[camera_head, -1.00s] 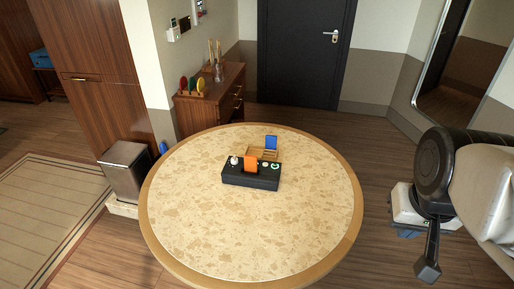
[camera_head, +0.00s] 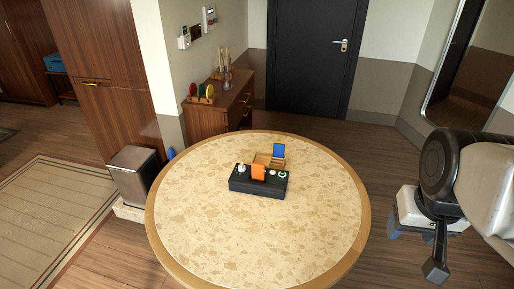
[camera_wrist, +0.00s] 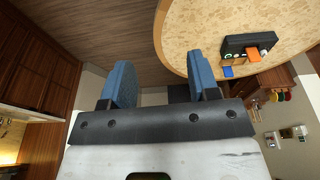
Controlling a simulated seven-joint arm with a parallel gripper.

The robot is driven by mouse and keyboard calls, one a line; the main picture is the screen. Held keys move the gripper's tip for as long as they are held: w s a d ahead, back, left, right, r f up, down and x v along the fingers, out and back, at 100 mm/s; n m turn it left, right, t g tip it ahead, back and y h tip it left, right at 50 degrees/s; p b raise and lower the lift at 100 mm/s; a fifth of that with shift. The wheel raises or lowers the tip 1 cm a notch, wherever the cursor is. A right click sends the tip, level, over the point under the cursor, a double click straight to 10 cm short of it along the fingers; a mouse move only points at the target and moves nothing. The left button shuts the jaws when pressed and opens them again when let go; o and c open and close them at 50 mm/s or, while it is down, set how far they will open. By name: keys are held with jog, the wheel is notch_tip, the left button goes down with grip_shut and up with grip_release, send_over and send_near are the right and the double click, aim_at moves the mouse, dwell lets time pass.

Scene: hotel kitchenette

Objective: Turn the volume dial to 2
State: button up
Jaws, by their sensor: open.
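A black control box (camera_head: 258,185) stands on the round table. It also shows upside down in the wrist view (camera_wrist: 238,44). On its top are a white knob (camera_head: 241,168) at the left, an orange upright piece (camera_head: 258,173) in the middle, and a small pale round part and a green-ringed round part (camera_head: 283,175) at the right. Which one is the volume dial, and any numbers, are too small to tell. My gripper (camera_wrist: 160,66) is open and empty, its blue fingers apart, well away from the box.
The round table (camera_head: 215,245) is mostly bare around the box. A wooden cabinet (camera_head: 205,120) and a bin (camera_head: 133,175) stand beyond the table.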

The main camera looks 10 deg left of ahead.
jog(key=w+a+n, duration=0.2)
jog(key=w+a, duration=0.1)
jog(key=w, duration=0.5)
jog(key=w+a+r+n, duration=0.1)
jog(key=w+a+n, duration=0.2)
jog(key=w, duration=0.5)
jog(key=shift+w+a+g, duration=0.35)
jog(key=shift+a+g, duration=0.05)
jog(key=shift+a, duration=0.4)
jog(key=n+g, duration=0.2)
jog(key=n, duration=1.1)
send_over(242, 164)
notch_tip(242, 164, down, 24)
jog(key=shift+d+f, duration=0.15)
jog(key=shift+f, duration=0.1)
jog(key=shift+a+f, duration=0.25)
jog(key=shift+f, duration=0.1)
jog(key=shift+f, duration=3.8)
